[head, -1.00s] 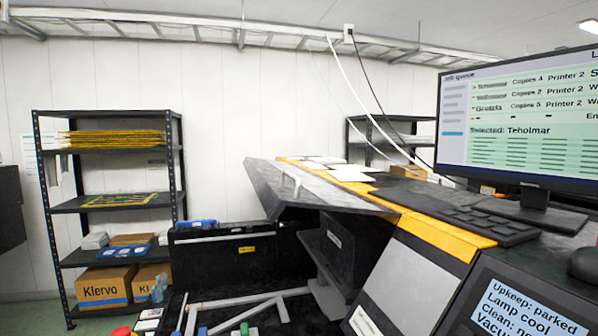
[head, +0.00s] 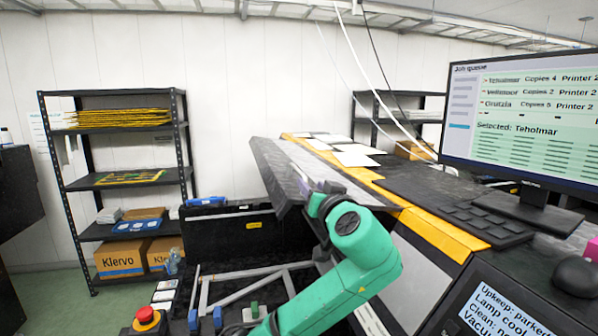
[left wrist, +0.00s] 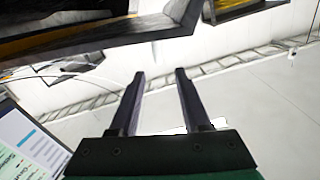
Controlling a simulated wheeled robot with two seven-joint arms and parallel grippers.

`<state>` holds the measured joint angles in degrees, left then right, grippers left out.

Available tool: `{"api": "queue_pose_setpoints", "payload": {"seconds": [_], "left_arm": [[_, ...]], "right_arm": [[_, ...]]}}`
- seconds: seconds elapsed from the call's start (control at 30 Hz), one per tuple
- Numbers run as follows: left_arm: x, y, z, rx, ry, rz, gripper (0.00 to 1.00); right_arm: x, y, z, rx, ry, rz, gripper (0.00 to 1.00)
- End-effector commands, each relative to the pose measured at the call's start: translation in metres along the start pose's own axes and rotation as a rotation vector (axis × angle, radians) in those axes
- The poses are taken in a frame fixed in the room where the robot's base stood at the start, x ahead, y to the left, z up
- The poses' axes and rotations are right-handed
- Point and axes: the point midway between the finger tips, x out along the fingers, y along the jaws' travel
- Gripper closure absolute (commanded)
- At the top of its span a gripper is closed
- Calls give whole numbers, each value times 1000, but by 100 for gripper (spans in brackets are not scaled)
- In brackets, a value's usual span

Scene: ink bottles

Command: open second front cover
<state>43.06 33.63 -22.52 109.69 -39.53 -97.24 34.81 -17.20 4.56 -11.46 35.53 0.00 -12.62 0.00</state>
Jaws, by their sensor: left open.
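A long dark grey cover (head: 275,172) of the printer stands tilted up in the head view, with a dark space beneath it. A pale handle (head: 301,183) sits on its top face. I cannot tell which numbered cover this is. My left gripper (head: 318,187) is at the cover's right part, close to the handle, and my green arm hides much of that area. In the left wrist view, the open gripper (left wrist: 158,72) has nothing between its fingers. A dark panel edge (left wrist: 160,27) crosses above the fingertips, apart from them. My right gripper is not in view.
A monitor (head: 522,120) and keyboard (head: 485,222) stand on the right, above a small status screen (head: 505,308). A red emergency button (head: 146,316) is at lower left. A shelf rack (head: 120,187) stands at the back left. Open floor shows at left.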

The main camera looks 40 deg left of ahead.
Motion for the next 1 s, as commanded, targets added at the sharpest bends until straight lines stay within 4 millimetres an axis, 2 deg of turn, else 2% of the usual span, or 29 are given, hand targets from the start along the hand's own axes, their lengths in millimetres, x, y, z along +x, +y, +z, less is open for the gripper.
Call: {"api": "queue_pose_setpoints", "payload": {"seconds": [0.1,0.4,0.53,0.8,0.83,0.93,1.0], "left_arm": [[31,-3,-6,8,-3,-5,53],[107,-2,-5,7,-4,-1,53],[123,0,-2,4,-4,1,53],[126,1,1,2,-3,3,53],[126,1,1,3,-3,3,60],[126,1,1,3,-3,3,99],[126,1,1,3,-3,4,100]], "right_arm": [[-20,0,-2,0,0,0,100],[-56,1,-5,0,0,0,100],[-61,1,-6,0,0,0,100],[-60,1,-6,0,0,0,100],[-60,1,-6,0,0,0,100],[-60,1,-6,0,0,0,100],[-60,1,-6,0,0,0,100]]}}
